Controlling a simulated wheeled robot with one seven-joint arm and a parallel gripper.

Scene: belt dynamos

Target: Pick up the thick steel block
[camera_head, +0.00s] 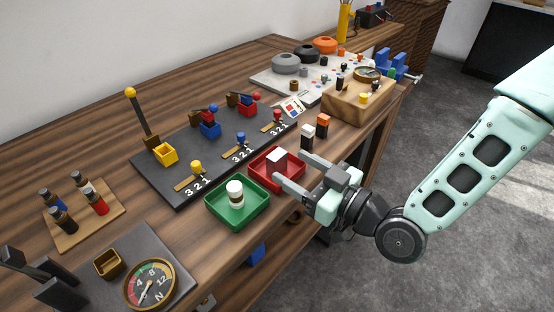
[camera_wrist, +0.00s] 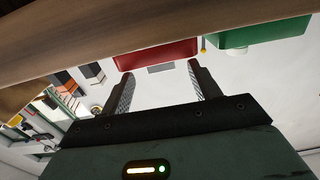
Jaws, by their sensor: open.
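A pale grey block (camera_head: 277,157), which looks like the thick steel block, sits in the red tray (camera_head: 262,177) on the workbench. My gripper (camera_head: 289,167) is open at the tray's right side, with its two fingers pointing toward the block. I cannot tell whether a finger touches the tray. In the wrist view my gripper (camera_wrist: 160,70) has nothing held between its spread fingers. The red tray (camera_wrist: 155,50) shows beyond the fingertips, with a small grey patch below it that may be the block.
Two small upright dark blocks, white-topped (camera_head: 307,138) and orange-topped (camera_head: 322,126), stand behind. A black lever panel (camera_head: 180,190) lies to the left.

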